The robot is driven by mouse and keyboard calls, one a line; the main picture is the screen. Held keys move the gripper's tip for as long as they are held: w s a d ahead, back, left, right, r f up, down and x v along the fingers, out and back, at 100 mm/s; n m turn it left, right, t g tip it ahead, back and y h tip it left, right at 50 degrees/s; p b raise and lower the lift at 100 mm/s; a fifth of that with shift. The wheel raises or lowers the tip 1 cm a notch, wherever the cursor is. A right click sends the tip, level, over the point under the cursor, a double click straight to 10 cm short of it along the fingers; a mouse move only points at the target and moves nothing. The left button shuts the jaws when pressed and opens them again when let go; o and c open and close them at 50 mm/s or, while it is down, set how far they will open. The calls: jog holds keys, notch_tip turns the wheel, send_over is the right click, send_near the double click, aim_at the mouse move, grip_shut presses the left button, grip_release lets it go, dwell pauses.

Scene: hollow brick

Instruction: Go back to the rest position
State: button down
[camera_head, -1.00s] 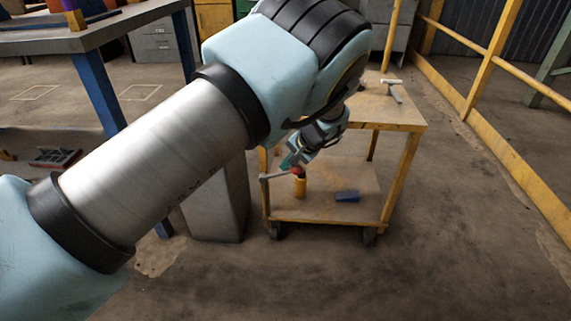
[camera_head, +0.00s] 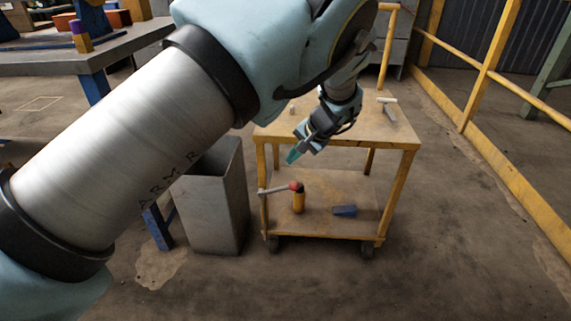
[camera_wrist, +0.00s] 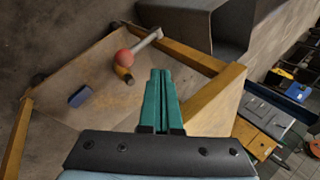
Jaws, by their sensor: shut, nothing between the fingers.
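My gripper (camera_head: 292,156) is shut with nothing between its green fingers. In the head view it hangs in front of the yellow cart, at about the height of its top shelf and above the objects on its lower shelf. In the wrist view the two green fingers (camera_wrist: 161,98) lie side by side, pointing over the lower shelf, with empty space around their tips. My arm crosses the head view from the lower left and hides part of the scene behind it.
The yellow cart (camera_head: 398,190) holds a yellow cylinder (camera_head: 299,203) with a red ball and grey bar, and a blue block (camera_head: 344,211), on its lower shelf. A hammer (camera_head: 388,110) lies on top. A grey bin (camera_head: 213,205) stands left. A yellow railing (camera_head: 520,180) runs right.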

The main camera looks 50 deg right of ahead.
jog(key=shift+s+r, duration=0.4)
jog(key=shift+r, duration=0.1)
jog(key=w+a+r+n+g+y, duration=0.1)
jog(key=w+a+r+n+g, duration=0.15)
jog(key=w+a, duration=0.75)
jog(key=w+a+r+n+g, duration=0.1)
jog(key=w+a+r+n, duration=0.15)
jog(key=w+a, duration=0.7)
jog(key=w+a+r+n+g, duration=0.1)
jog(key=w+a+r+n, duration=0.15)
jog(key=a, duration=0.65)
jog(key=w+a+r+n+g, duration=0.1)
jog(key=w+a+n, duration=0.15)
jog(key=a, duration=0.75)
jog(key=s+a+r+n+h, duration=0.1)
jog(key=s+a+r+n, duration=0.2)
jog(key=a, duration=0.8)
jog(key=s+a+n, duration=0.3)
jog(key=s+a, duration=0.3)
jog(key=a, duration=0.5)
notch_tip(320, 180, up, 22)
jog(key=p, duration=2.2)
jog(key=shift+r, duration=0.25)
